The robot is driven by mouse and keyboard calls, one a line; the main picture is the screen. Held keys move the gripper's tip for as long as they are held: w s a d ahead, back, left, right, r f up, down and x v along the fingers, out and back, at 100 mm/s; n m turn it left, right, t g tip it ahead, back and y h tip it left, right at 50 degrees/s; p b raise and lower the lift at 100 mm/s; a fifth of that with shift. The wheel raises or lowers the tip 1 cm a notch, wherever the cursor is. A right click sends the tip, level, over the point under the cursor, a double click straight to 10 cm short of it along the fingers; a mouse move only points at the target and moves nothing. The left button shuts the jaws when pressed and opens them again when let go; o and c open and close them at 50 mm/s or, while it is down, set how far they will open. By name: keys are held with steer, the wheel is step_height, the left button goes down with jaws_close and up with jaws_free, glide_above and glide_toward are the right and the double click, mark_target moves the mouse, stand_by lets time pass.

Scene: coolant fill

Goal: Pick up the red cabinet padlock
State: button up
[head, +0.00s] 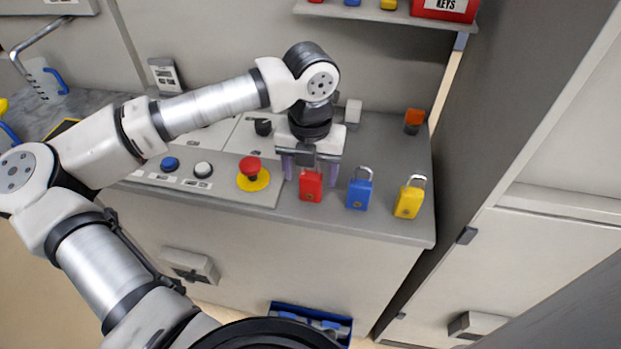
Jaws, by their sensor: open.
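The red padlock (311,187) stands upright on the grey counter near its front edge, the leftmost of three padlocks in a row. My gripper (311,177) is over it, pointing down, with its purple-grey fingers apart. One finger shows on the left of the red padlock and one on the right, between it and the blue padlock. The padlock's shackle is hidden behind the gripper. I cannot tell whether the fingers touch the padlock.
The blue padlock (359,194) stands close on the right, then the yellow padlock (408,201). A red emergency button (250,168) on a yellow disc is on the left, on a control panel (215,190). A shelf (380,14) hangs above. A tall grey cabinet (520,100) bounds the right.

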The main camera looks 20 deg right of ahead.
steer(key=shift+f, duration=0.7)
steer(key=c, duration=1.1)
steer(key=shift+r, duration=0.1)
step_height(320, 180, up, 20)
steer(key=b, duration=0.3)
